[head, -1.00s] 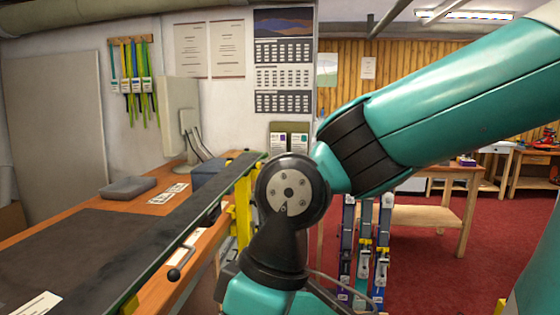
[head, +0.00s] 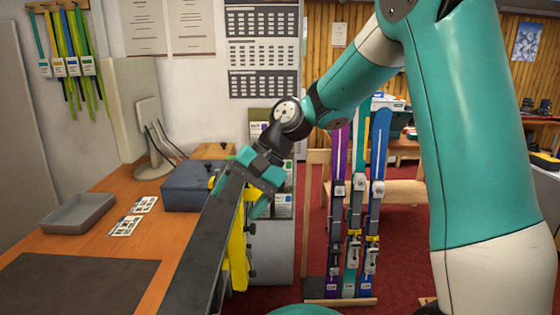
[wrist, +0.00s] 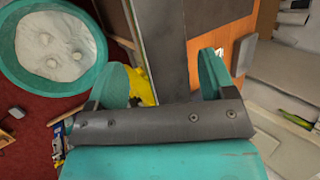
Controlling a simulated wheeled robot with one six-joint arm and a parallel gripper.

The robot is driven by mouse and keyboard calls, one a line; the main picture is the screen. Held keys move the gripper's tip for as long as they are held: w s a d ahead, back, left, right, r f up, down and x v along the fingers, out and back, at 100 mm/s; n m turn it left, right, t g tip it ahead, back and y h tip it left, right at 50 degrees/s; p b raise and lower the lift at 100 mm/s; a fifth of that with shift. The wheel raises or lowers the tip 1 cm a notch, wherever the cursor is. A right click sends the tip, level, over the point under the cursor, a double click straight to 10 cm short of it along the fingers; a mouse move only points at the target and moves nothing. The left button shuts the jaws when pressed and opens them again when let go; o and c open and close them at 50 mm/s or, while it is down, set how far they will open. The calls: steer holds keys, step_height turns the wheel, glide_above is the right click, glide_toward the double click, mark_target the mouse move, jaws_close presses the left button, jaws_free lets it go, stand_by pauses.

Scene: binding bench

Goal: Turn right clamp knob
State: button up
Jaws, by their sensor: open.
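My gripper (head: 245,190) is open at the far end of a long dark bar (head: 203,255). Its two teal fingers lie on either side of the bar in the head view. The wrist view shows the open fingers (wrist: 163,72) with the bar (wrist: 158,45) between them. A yellow clamp part (head: 238,255) stands below the bar, and yellow also shows beside the left finger in the wrist view (wrist: 141,88). Small dark knob-like parts show beside the yellow part, but I cannot tell which is the right clamp knob. The gripper hides part of the clamp.
A grey tray (head: 78,214), printed cards (head: 133,216), a monitor (head: 150,125) and a blue-grey box (head: 188,186) occupy the wooden bench. Several upright skis (head: 357,210) stand in a rack beyond the clamp.

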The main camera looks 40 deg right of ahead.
steer(key=w+d+r+m+t+y+p, duration=0.2)
steer(key=w+d+m+p, duration=0.4)
steer(key=d, duration=0.7)
steer(key=s+d+f+m+t+y+p, duration=0.1)
steer(key=d+f+m+t+p, duration=0.1)
steer(key=d+m, duration=0.55)
steer(key=d+f+m+t+p, duration=0.1)
steer(key=d+m+t+p, duration=0.3)
steer(key=d, duration=0.7)
steer(key=shift+m+g, duration=0.55)
steer(key=shift+g, duration=0.15)
steer(key=b+x, duration=0.3)
steer(key=x, duration=0.4)
steer(key=b+x, duration=0.4)
steer(key=x, duration=0.4)
steer(key=shift+a+f, duration=0.1)
steer(key=shift+f, duration=0.2)
steer(key=shift+w+a+f, duration=0.3)
steer(key=shift+w+a, duration=0.05)
steer(key=shift+a, duration=0.1)
